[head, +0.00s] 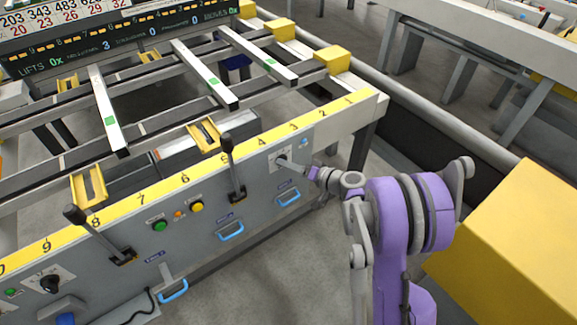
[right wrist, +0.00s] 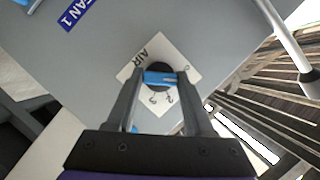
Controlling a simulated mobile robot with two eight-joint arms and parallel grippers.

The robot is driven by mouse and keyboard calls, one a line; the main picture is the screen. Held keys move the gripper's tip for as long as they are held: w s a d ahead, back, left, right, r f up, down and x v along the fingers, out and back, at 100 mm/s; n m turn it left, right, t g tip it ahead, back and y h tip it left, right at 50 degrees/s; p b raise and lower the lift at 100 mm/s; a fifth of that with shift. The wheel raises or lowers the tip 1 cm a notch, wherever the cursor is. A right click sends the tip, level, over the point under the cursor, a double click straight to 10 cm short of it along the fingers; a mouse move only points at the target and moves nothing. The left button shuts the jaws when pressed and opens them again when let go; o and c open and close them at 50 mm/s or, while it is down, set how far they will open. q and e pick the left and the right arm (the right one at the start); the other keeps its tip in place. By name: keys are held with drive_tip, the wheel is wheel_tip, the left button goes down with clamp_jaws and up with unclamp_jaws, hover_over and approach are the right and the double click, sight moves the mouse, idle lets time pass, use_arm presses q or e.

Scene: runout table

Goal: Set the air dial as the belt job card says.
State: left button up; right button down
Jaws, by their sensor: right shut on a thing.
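The air dial (head: 281,158) is a dark knob on a white plate on the grey front panel, below the yellow scale near numbers 2 and 3. In the right wrist view its plate (right wrist: 138,72) reads AIR, with small digits partly hidden by my fingers. The dial (right wrist: 157,67) shows as black with a blue bar across it. My right gripper (head: 288,163) reaches it from the right; in the wrist view its fingers (right wrist: 160,78) are shut on the dial, one on each side. My left gripper is not in view. I cannot make out a job card.
Two black levers (head: 231,165) and (head: 95,232) stick out of the panel. Green (head: 160,225) and yellow (head: 196,207) buttons, blue handles (head: 231,231) and another dial (head: 50,284) are to the left. A yellow box (head: 515,240) stands at the right. A display (head: 120,40) is at the back.

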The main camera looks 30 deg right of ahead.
drive_tip(key=m+t+y+b, duration=0.1)
drive_tip(key=m, duration=0.2)
drive_tip(key=m+t+y+b, duration=0.1)
drive_tip(key=m+b, duration=0.1)
drive_tip(key=m, duration=0.1)
drive_tip(key=m+t+y+b, duration=0.1)
drive_tip(key=m, duration=0.3)
drive_tip(key=shift+f+b, duration=0.3)
drive_tip(key=shift+f, duration=0.05)
drive_tip(key=shift+m+t, duration=0.3)
drive_tip(key=shift+c, duration=1.4)
unclamp_jaws()
drive_tip(key=p+v, duration=0.1)
drive_tip(key=v, duration=1)
drive_tip(key=shift+r, duration=0.1)
